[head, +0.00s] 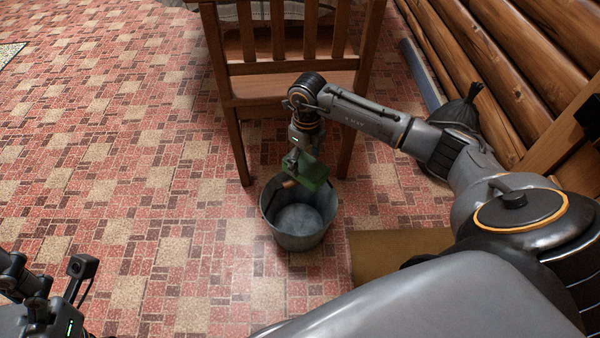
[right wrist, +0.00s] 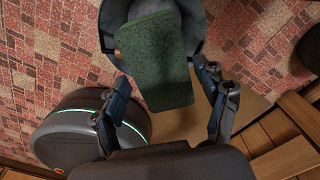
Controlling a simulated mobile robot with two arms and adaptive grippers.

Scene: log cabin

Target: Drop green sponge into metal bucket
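The green sponge (head: 311,172) is a thin, tilted block above the metal bucket (head: 322,222). In the head view, the bucket stands upright on the floor, looks empty and has a wooden handle grip. Part of my left gripper (head: 48,285) shows at the lower left; its opening is unclear.
A wooden chair (head: 290,70) stands just behind the bucket, with its legs close to my right arm. A flat tan surface (head: 385,250) lies right of the bucket. The patterned floor (head: 130,150) at left is clear.

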